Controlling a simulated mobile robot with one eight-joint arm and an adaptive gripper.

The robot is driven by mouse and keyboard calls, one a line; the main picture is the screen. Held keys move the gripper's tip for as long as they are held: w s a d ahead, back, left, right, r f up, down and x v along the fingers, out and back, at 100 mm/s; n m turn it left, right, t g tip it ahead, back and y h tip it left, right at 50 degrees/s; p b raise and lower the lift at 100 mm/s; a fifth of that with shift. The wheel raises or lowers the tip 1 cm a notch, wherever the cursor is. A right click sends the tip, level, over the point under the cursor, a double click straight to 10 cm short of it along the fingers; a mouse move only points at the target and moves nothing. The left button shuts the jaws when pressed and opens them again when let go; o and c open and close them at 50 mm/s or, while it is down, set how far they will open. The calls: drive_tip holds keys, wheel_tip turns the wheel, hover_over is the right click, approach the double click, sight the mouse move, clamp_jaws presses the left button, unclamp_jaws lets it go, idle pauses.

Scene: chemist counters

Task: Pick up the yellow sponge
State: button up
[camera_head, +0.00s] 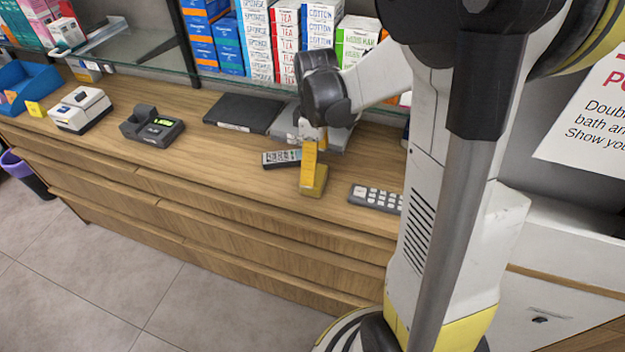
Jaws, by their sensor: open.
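A mustard-yellow block, which looks like the yellow sponge (317,182), lies near the front edge of the wooden counter. My gripper (309,172) points down right at it, with an orange-yellow finger in front of or against the block's left part. The gripper is open. The far finger is hidden, and I cannot tell whether the fingers touch the block.
A dark remote (281,158) lies just left of the block, and a grey keypad (375,198) to its right. Behind are a black flat box (243,113) and a glass shelf of cartons. A card terminal (153,127) stands further left. A small yellow item (36,109) sits by a blue tray (30,84).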

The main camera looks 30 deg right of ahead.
wheel_tip(320, 180, down, 6)
drive_tip(key=b, duration=0.3)
drive_tip(key=shift+w+a+r, duration=0.1)
drive_tip(key=shift+r, duration=0.25)
drive_tip(key=shift+c, duration=0.3)
drive_tip(key=c, duration=0.9)
